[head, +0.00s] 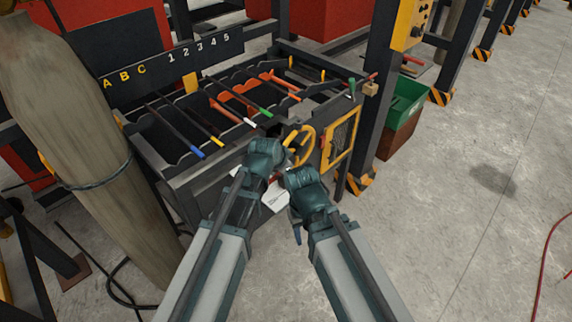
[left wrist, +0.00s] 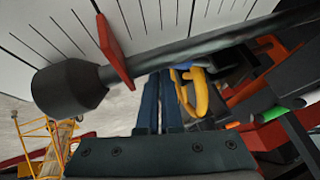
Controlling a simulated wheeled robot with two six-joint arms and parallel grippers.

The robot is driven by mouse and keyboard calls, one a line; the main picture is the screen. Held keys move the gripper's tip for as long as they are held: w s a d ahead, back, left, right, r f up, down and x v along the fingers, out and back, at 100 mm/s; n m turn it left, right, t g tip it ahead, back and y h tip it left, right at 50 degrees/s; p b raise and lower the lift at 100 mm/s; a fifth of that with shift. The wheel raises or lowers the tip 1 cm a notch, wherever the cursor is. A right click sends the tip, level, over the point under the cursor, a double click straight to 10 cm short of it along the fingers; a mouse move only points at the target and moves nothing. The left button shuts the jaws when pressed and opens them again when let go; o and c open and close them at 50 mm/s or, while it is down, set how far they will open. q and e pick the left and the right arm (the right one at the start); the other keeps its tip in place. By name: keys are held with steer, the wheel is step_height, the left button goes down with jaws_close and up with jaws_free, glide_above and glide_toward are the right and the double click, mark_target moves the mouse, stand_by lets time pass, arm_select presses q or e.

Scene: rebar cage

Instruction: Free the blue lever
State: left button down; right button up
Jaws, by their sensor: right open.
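In the head view a bar with a blue end (head: 198,153) lies across the dark rack (head: 150,150), left of bars with yellow, white, green and red ends. It looks like the blue lever, though I cannot be sure. A small blue patch (left wrist: 183,65) shows beside a yellow curved part (left wrist: 198,92) in the left wrist view. My left gripper (left wrist: 159,75) has its two dark blue fingers close together, with nothing clearly held. Its tips are hidden in the head view. My right gripper (head: 296,232) is open, low in front of the rack and apart from the blue-ended bar.
A yellow handwheel (head: 300,146) is on the rack's front right, next to a yellow-framed panel (head: 341,140). A thick wooden post (head: 85,140) stands at left. A green bin (head: 404,103) is at right. A dark knobbed bar (left wrist: 70,87) is close to the left wrist camera. The right floor is clear.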

arm_select(q)
steer(key=shift+r, duration=0.1)
stand_by(0.3)
steer(key=shift+s+d+r+p, duration=0.15)
steer(key=shift+d+r+p, duration=0.1)
steer(key=shift+r+p, duration=0.45)
steer(key=s+r+p, duration=0.2)
steer(key=r+p, duration=0.1)
steer(key=s+r+p, duration=0.5)
steer(key=r+p, duration=0.1)
steer(key=shift+s+d+r+p, duration=0.1)
steer(key=shift+s+r+p, duration=0.05)
steer(key=shift+p, duration=0.15)
